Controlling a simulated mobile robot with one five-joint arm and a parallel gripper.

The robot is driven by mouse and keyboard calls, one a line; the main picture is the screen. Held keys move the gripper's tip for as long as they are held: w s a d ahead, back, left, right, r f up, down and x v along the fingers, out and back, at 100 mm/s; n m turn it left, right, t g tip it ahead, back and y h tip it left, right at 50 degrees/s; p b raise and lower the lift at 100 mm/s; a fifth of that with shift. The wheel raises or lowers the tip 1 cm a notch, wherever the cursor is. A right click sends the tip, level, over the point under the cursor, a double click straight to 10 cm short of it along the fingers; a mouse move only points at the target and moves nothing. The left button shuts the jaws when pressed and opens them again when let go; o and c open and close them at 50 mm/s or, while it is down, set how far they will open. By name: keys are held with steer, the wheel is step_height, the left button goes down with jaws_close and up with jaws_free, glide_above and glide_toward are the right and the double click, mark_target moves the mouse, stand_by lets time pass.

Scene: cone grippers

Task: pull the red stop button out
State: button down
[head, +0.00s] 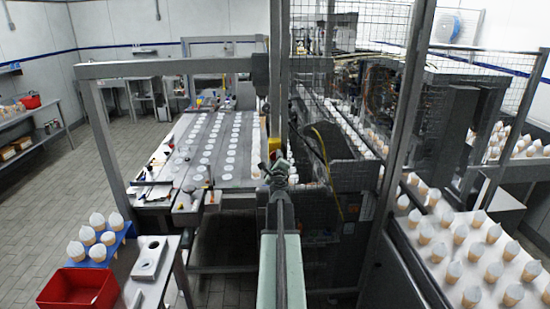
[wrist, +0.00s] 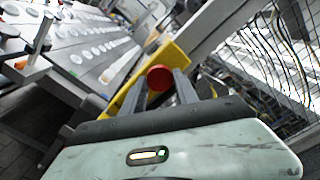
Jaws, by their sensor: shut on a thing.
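The red stop button (wrist: 160,78) shows in the wrist view as a round red cap in front of a yellow housing (wrist: 178,56). My gripper (wrist: 161,84) has its two dark fingers on either side of the button and is shut on it. In the head view my gripper (head: 278,166) is at the end of my arm, in front of the yellow housing (head: 274,146). The button is barely visible there, mostly hidden by my gripper. I cannot tell how far the button stands out from the housing.
A grey post (head: 275,90) rises at the housing. A long table (head: 215,150) with rows of white discs lies to the left. Wire mesh guarding (head: 340,90) and machinery stand to the right. A red crate (head: 80,290) and a tray of cones (head: 475,255) are in front.

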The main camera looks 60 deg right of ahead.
steer(key=shift+s+a, duration=0.2)
steer(key=shift+a, duration=0.1)
stand_by(0.4)
steer(key=c, duration=1.4)
jaws_free()
steer(key=o, duration=0.4)
steer(key=shift+a, duration=0.15)
steer(key=v, duration=0.7)
